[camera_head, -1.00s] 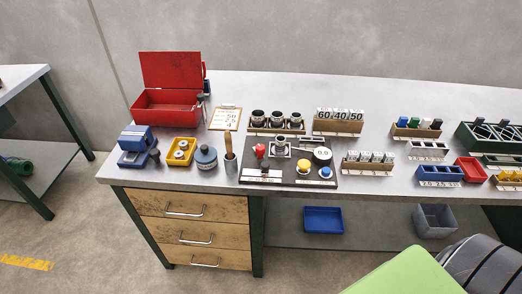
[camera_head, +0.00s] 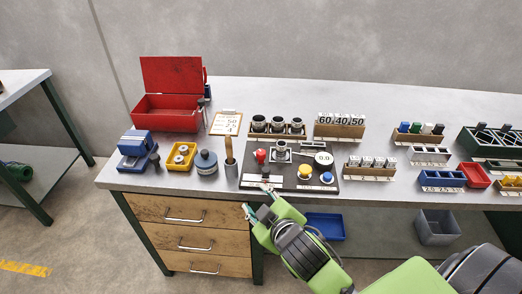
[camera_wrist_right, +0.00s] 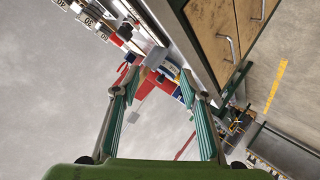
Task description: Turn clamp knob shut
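The black control panel (camera_head: 287,185) lies on the bench near its front edge. A red knob (camera_head: 260,155) stands at its left side, beside a small metal fixture (camera_head: 281,151). I cannot tell for sure which part is the clamp knob. My right gripper (camera_head: 256,198) is in front of the bench edge, just below the panel's left front corner, pointing up and left. In the right wrist view its two green fingers (camera_wrist_right: 158,94) are wide apart with nothing between them. It is apart from the knob. My left gripper is not in view.
A yellow button (camera_head: 305,172), a blue button (camera_head: 327,177) and a round dial (camera_head: 324,158) share the panel. A brush-like tool (camera_head: 229,152) stands upright just left of it. Cup rack (camera_head: 278,134) behind. Drawers (camera_head: 188,237) lie below the bench edge.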

